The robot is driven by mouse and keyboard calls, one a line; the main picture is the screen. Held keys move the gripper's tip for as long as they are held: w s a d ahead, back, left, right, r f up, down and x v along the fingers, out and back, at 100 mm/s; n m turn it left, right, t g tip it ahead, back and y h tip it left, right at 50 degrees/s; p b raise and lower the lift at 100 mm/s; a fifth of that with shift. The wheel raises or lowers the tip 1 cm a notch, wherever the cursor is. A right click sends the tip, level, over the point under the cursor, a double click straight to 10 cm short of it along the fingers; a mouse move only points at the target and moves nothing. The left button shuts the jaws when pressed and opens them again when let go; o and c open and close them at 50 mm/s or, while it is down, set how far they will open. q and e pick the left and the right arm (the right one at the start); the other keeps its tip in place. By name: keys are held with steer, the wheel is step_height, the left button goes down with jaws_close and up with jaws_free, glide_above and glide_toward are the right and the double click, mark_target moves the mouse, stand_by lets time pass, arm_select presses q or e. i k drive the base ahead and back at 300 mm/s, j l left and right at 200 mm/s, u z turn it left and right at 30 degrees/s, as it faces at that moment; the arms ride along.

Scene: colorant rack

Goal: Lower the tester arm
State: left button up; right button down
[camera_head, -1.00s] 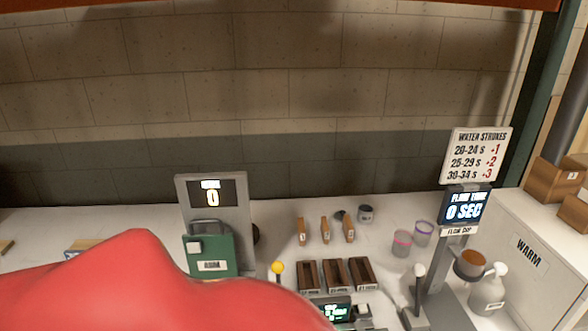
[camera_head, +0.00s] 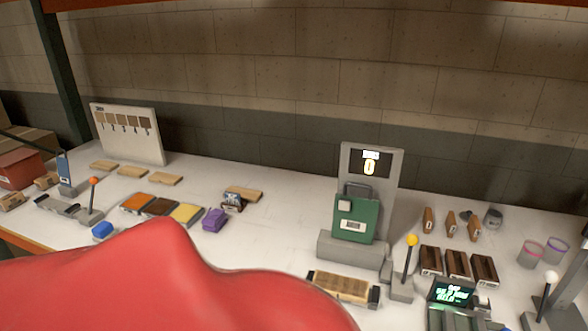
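A grey upright tester (camera_head: 395,165) stands at centre right, its small screen reading 0. A green block (camera_head: 356,216) with a label is on its front, above a grey base (camera_head: 345,252). A lever with a yellow knob (camera_head: 411,240) stands upright at the right of the base. A light wooden board (camera_head: 342,287) lies in a dark holder in front. I cannot tell which part is the tester arm. Neither of my grippers is in view. A large red shape, likely part of my body, covers the lower left and hides the bench there.
At left, an orange-knobbed lever (camera_head: 92,183) stands by a grey device. Coloured trays (camera_head: 158,206), a purple block (camera_head: 215,219) and a swatch board (camera_head: 126,133) are there too. Dark wood blocks (camera_head: 457,264) and a green-lit display (camera_head: 453,293) lie at right.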

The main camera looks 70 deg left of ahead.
mark_target(358, 224)
steer(key=u, duration=1.8)
